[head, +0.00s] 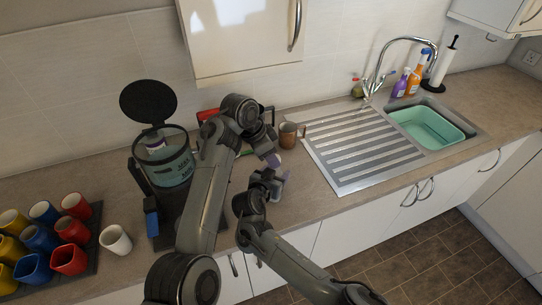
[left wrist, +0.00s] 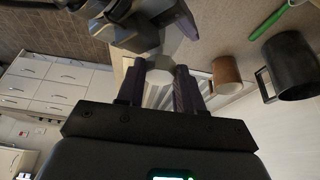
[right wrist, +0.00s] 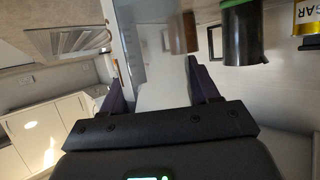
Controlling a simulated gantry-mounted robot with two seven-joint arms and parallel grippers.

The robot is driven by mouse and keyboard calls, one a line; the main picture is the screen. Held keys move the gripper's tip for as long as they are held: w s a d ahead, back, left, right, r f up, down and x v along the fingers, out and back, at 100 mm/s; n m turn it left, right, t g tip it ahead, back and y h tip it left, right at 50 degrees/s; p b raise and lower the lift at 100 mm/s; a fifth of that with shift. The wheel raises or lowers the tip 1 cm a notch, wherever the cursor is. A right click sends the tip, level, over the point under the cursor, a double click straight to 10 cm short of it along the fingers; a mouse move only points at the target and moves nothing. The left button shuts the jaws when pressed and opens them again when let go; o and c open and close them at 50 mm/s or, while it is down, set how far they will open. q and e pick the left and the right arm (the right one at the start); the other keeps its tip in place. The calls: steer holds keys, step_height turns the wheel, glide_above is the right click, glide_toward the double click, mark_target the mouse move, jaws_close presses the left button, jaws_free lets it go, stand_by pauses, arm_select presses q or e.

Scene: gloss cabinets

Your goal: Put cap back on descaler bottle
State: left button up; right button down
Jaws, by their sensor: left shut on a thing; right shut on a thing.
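My left gripper (head: 273,160) is above the counter, shut on a pale cap (left wrist: 163,74), which sits between its fingers in the left wrist view. My right gripper (head: 272,183) is just in front of and below it, shut on the white descaler bottle (right wrist: 162,88), which fills the space between its fingers in the right wrist view. In the head view the bottle (head: 286,178) is mostly hidden by the grippers. The two grippers are close together. I cannot tell whether the cap touches the bottle.
A brown mug (head: 288,135) stands behind the grippers, with a black mug (left wrist: 291,66) beside it. A clear vessel with a raised dark lid (head: 147,102) and a tray of coloured mugs (head: 68,230) are left. A ribbed drainer (head: 362,150) and sink with a green basin (head: 431,127) are right.

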arm_select(q)
steer(key=o, duration=1.1)
steer(key=shift+r, duration=2.25)
steer(key=o, duration=0.5)
steer(key=shift+o, duration=0.2)
